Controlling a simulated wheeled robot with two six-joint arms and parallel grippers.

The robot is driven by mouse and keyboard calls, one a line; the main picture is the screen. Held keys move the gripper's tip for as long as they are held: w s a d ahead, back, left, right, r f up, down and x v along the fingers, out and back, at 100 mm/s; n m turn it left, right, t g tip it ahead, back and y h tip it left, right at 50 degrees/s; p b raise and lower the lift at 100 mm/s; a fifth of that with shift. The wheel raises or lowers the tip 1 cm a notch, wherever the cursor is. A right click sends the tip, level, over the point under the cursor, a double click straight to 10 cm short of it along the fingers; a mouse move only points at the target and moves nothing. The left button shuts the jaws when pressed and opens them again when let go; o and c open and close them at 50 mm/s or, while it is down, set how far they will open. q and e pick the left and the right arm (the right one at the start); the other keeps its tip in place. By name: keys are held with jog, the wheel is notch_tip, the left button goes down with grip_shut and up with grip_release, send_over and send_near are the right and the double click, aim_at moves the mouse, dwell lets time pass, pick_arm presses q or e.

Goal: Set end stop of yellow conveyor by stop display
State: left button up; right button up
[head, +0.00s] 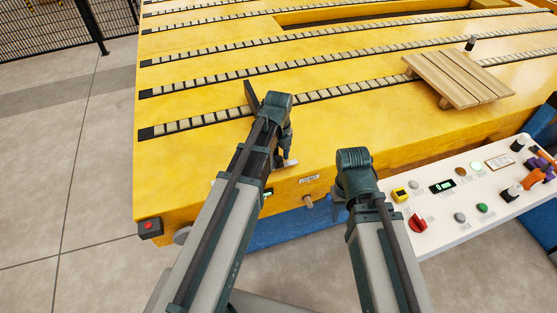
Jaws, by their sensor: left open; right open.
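The yellow conveyor (200,121) fills the upper part of the head view, with rows of tan pads along its top. A dark upright piece (251,96), perhaps the end stop, stands at the near pad row, partly behind my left arm. A small display with green digits (268,192) is on the conveyor's front face, partly covered by my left arm; its reading is too small to tell. My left gripper (287,158) is open above the front edge, beside a pale piece that I cannot identify. My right gripper (338,207) is open, right of a round knob (308,201) on the front face.
A white control panel (455,222) with several buttons, a red rotary switch (417,223) and a green display (442,186) is at the right. A slatted wooden pallet (459,78) lies on the conveyor. A red button box (149,227) is at the left corner. Floor at left is clear.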

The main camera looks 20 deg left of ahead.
pick_arm(q)
jog(key=shift+c, duration=0.2)
grip_shut()
dwell(1.1)
